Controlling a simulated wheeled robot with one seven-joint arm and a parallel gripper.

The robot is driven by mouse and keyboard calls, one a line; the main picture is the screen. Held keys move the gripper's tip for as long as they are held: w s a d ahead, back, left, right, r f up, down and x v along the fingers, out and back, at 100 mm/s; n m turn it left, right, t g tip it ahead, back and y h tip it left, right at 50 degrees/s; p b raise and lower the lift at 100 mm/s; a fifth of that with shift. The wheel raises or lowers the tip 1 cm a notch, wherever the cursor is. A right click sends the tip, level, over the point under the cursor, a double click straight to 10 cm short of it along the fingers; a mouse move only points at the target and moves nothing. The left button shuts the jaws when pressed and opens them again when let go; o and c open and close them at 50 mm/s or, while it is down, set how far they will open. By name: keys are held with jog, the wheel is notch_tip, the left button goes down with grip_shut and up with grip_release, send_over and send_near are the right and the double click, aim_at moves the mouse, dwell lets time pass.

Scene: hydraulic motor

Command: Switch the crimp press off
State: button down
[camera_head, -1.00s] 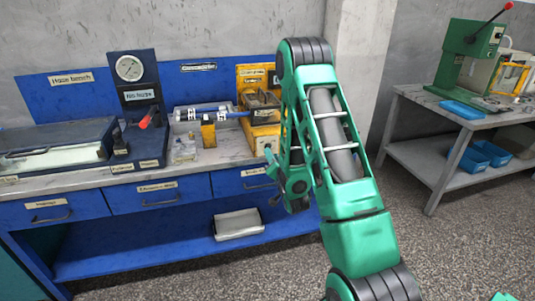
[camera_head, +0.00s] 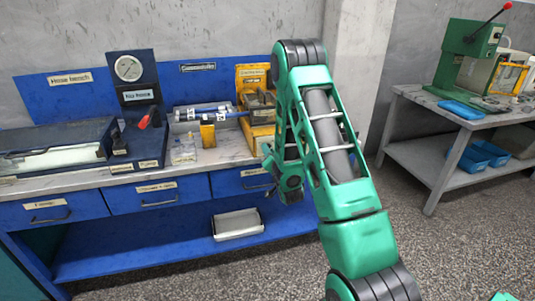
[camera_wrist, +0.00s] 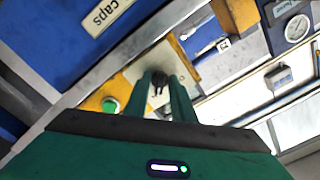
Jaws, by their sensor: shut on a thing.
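The crimp press is the yellow machine (camera_head: 254,76) at the right end of the blue bench in the head view, partly hidden behind my arm. In the wrist view its yellow front panel (camera_wrist: 130,82) carries a round green button (camera_wrist: 110,105) and a dark knob (camera_wrist: 159,76). My gripper (camera_wrist: 160,83) is shut on the dark knob, with its two green fingers on either side of it. In the head view my gripper (camera_head: 268,156) is at the lower front of the press, and its fingertips are hard to make out. The knob's setting cannot be read.
A yellow block (camera_head: 208,133) and a small clear box (camera_head: 184,152) stand on the bench left of the press. A dark gauge stand (camera_head: 137,112) with a red lever is further left. Blue drawers (camera_head: 155,194) lie below. A green lever press (camera_head: 468,52) stands on the right table.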

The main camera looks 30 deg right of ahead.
jog(key=shift+n, duration=9)
jog(key=shift+a, duration=0.1)
jog(key=c, duration=1.8)
grip_release()
